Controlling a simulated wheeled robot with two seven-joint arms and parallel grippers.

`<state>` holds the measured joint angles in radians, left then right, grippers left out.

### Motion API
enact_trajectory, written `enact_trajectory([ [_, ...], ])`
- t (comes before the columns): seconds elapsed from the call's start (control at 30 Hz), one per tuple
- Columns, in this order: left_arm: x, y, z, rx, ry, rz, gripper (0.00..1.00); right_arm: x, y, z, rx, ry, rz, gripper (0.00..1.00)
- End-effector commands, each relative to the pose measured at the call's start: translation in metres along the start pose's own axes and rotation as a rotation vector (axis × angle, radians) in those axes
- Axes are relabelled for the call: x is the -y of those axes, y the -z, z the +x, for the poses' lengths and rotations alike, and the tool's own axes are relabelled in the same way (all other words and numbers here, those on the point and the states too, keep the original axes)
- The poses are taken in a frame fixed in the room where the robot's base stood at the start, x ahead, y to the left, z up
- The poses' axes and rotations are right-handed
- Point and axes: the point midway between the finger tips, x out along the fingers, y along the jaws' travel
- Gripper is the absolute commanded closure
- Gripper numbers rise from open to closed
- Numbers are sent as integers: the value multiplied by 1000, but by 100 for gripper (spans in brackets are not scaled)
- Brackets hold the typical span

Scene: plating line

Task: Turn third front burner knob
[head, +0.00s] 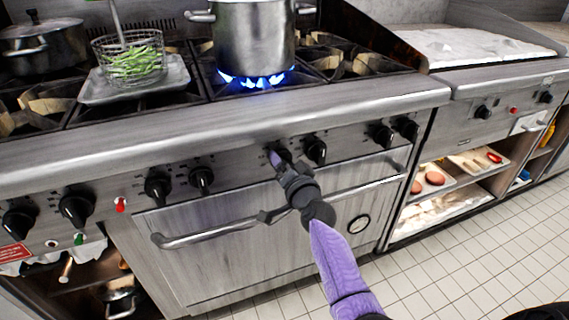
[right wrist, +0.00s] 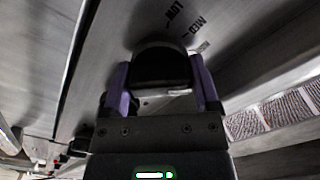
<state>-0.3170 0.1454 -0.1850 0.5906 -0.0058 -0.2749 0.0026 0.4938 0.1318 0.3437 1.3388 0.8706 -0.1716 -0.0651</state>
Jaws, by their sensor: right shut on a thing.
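The stove's front panel (head: 235,172) carries a row of black knobs. My right gripper (head: 278,160) reaches up to the panel and is shut on one knob, the left one of the pair below the lit burner. In the right wrist view, the black knob (right wrist: 160,68) sits between the two purple fingers of my right gripper (right wrist: 161,88). LOW and MED marks show on the panel beside it. The knob's pointer cannot be made out. Blue flames (head: 255,78) burn under a steel pot (head: 254,38). My left gripper is not in view.
The neighbouring knob (head: 315,150) is close to the right of my gripper. The oven handle (head: 205,236) runs across below, near my right arm. A wire basket of green beans (head: 130,62) stands on a tray at the back left. Tiled floor (head: 480,262) lies open at the right.

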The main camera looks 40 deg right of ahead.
Motion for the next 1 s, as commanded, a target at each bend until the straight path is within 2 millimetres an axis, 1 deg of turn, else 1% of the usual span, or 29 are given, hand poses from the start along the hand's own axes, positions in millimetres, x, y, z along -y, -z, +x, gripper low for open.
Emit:
enact_trajectory([
  [0.23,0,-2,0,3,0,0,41,-1,-1,0,3,-2,-1,81],
  [0.27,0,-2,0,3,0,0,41,-1,-1,0,4,-2,-1,20],
  [0.3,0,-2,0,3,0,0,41,-1,-1,0,3,-2,-1,11],
  [0.37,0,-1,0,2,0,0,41,-1,-1,0,3,-2,-1,0],
  [0.57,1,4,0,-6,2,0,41,0,-1,0,2,-1,-1,0],
  [0.67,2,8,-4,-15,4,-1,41,1,1,-6,2,-1,-1,0],
  [0.77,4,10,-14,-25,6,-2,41,3,3,-23,2,0,-3,0],
  [1.0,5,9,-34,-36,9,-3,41,2,2,-77,3,-1,-2,0],
])
